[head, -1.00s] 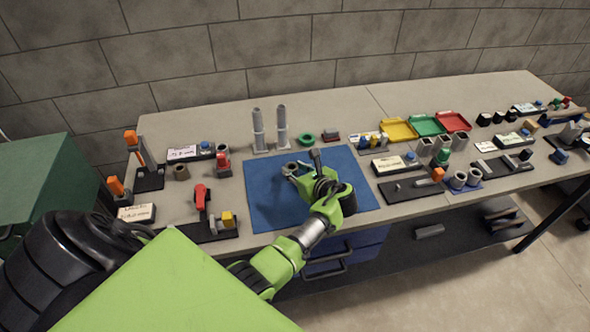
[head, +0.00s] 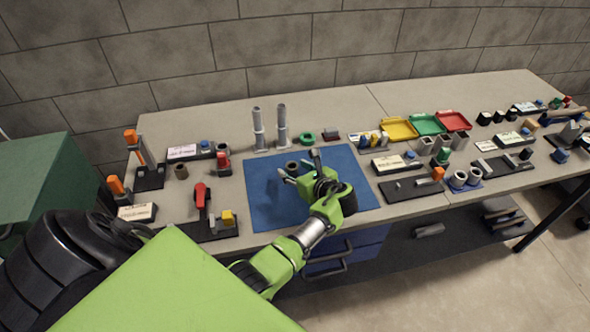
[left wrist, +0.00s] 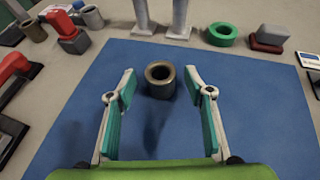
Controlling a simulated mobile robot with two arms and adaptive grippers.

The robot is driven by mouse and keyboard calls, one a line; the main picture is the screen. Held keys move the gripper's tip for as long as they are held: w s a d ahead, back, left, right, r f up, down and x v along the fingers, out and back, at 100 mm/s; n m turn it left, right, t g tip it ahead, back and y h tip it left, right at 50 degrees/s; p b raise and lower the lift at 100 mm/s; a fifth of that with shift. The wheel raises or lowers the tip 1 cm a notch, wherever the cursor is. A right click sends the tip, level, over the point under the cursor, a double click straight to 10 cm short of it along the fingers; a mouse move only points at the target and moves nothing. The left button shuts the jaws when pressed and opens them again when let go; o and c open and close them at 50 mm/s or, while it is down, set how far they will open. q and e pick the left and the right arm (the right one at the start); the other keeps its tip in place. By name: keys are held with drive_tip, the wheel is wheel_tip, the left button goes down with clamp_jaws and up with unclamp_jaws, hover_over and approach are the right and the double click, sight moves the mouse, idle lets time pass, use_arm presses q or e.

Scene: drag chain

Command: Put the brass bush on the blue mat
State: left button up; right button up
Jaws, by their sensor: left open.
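The brass bush (head: 292,167) stands upright on the blue mat (head: 268,205), toward the mat's back edge. In the left wrist view the bush (left wrist: 160,88) shows its dark bore and stands clear of both fingers, near the gap between their tips. The mat (left wrist: 255,130) spreads beneath it. My left gripper (head: 301,167) is open and empty over the mat. In the left wrist view its two teal-padded fingers (left wrist: 160,73) are spread wide, with a gap on each side of the bush. My right gripper is in no view.
Two grey upright cylinders (head: 281,125) and a green ring (head: 307,138) stand behind the mat. Another brownish bush (head: 181,172) and a red part (head: 201,196) are to its left. A dark tray with an orange part (head: 437,173) lies to the right. The mat's front left is clear.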

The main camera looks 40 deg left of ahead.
use_arm(q)
drive_tip(key=v, duration=1.2)
drive_tip(key=shift+f, duration=0.1)
